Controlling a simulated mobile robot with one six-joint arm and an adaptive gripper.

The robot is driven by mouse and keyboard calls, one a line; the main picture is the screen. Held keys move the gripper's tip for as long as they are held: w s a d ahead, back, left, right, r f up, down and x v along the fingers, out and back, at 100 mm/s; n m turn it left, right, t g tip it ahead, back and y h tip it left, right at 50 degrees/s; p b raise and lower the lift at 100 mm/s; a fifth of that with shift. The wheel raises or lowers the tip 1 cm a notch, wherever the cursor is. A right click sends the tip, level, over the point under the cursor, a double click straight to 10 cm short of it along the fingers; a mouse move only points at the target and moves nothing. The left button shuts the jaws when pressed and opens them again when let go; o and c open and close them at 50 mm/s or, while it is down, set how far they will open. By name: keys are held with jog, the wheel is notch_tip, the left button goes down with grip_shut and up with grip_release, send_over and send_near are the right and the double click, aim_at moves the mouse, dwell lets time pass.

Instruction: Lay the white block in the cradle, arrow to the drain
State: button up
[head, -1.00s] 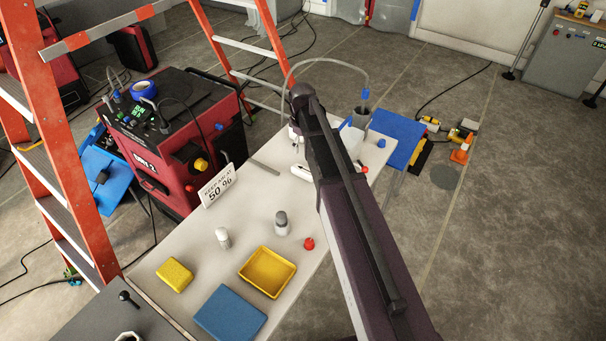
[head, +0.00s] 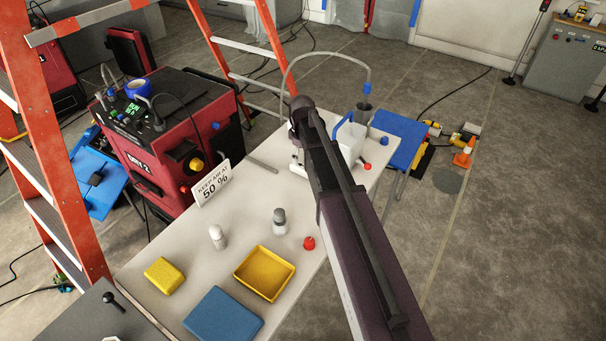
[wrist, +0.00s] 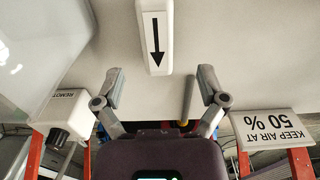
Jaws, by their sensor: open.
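The white block (wrist: 155,38) lies on the pale table top in the wrist view, with a black arrow pointing down the picture towards my gripper. My gripper (wrist: 160,86) is open and empty, its two fingers spread to either side of the block's near end and apart from it. In the head view my arm hides most of the gripper and the block. I cannot make out the cradle.
A sign (head: 213,184) reading "KEEP AIR AT 50 %" stands by the red machine (head: 160,145). A grey bar (wrist: 187,98) lies near my right finger. A box marked REMOTE (wrist: 65,112) and a translucent jug (head: 350,140) are close by. A yellow tray (head: 246,283) and bottles stand nearer.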

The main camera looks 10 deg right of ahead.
aim_at(303, 166)
jog(key=shift+f, duration=0.3)
jog(key=shift+d+f+b, duration=0.15)
jog(key=shift+f+b, duration=1.1)
jog(key=shift+b, duration=0.1)
jog(key=shift+d+f+b, duration=0.1)
jog(key=shift+f+b, duration=1.15)
jog(key=shift+b, duration=0.05)
grip_shut()
